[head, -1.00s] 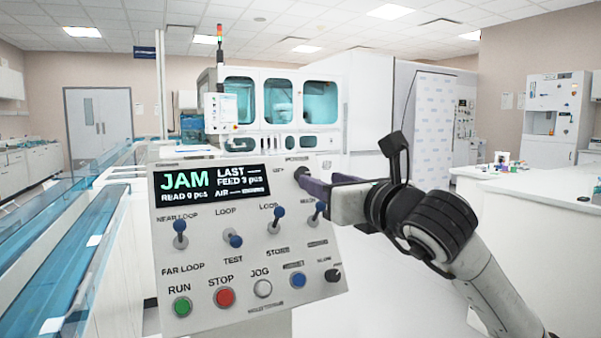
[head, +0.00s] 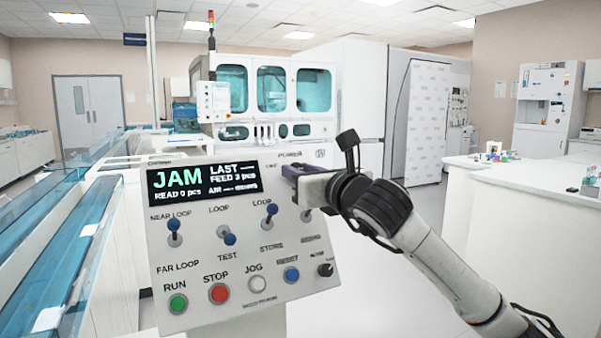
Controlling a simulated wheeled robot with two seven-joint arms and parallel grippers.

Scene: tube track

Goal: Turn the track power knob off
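The control panel (head: 190,262) stands in front of me, with a screen (head: 205,181) reading JAM. A power label sits near its top right corner. The track power knob below that label is hidden behind my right gripper (head: 291,173). The dark purple fingers of that gripper are at the panel's upper right, at the knob's place. The gap between the fingers does not show, so I cannot tell whether they grip the knob. My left gripper is not in view.
Toggle switches, including one under the LOOP label (head: 269,216), sit below the screen. A green RUN button (head: 178,303), a red STOP button (head: 219,293) and a small black knob (head: 325,270) line the lower edge. Blue-covered tracks (head: 75,255) run at left; a white counter (head: 540,205) stands right.

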